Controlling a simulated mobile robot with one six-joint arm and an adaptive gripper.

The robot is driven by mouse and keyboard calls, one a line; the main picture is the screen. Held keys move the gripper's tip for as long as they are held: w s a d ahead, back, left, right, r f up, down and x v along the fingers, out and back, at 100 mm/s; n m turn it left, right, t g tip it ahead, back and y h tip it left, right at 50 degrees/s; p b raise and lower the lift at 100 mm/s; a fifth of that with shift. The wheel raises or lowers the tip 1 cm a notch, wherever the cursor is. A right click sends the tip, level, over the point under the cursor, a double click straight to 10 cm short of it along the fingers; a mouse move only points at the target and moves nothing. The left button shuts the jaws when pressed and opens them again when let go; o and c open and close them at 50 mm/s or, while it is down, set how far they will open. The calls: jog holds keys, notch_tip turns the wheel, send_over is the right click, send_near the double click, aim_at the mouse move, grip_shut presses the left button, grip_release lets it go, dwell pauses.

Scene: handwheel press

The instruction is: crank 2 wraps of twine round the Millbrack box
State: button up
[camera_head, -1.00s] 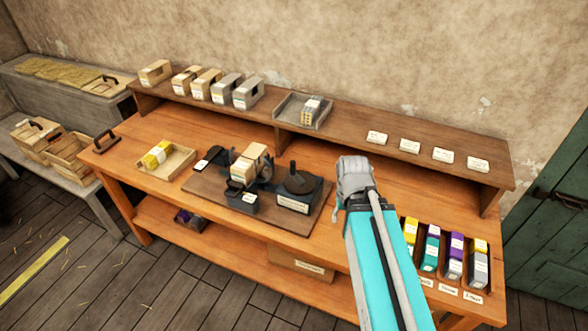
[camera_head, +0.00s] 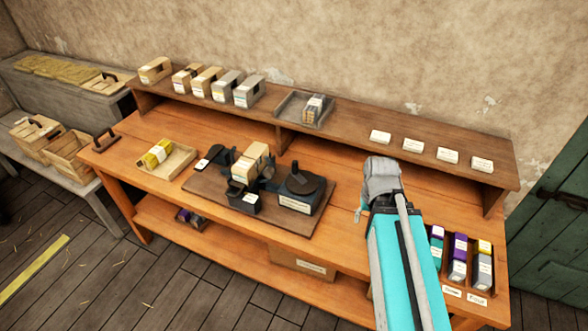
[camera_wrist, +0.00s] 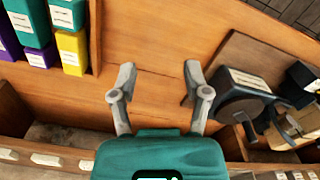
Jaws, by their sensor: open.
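A tan box (camera_head: 248,165) stands in the dark device on the wooden board (camera_head: 225,208); I cannot read whether its label says Millbrack. To its right is a dark round crank drum (camera_head: 302,182) on a labelled base, with a short upright knob. The drum (camera_wrist: 242,105) and part of the tan box (camera_wrist: 301,121) also show at the right of the wrist view. My gripper (camera_head: 382,178) is right of the drum, above the bench and apart from it. In the wrist view my gripper (camera_wrist: 157,76) is open, with only bare bench between its fingers. No twine is clearly visible.
A raised shelf (camera_head: 350,138) along the back holds several boxes, a small tray (camera_head: 304,110) and white cards. Bins of coloured blocks (camera_head: 460,258) stand at the bench's right end. A wooden tray (camera_head: 166,160) with a yellow item is left of the device.

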jog(key=w+a+r+n+p, duration=0.2)
jog(key=w+a+n, duration=0.1)
jog(key=w, duration=0.4)
notch_tip(320, 180, up, 5)
jog(key=n+p, duration=0.5)
jog(key=n, duration=0.9)
send_over(295, 168)
jog(key=w, duration=0.1)
jog(key=shift+f, duration=0.15)
jog(key=shift+f+b, duration=0.25)
jog(key=shift+b, duration=0.1)
notch_tip(295, 168, down, 13)
jog(key=b, duration=1.3)
jog(key=shift+f, duration=0.15)
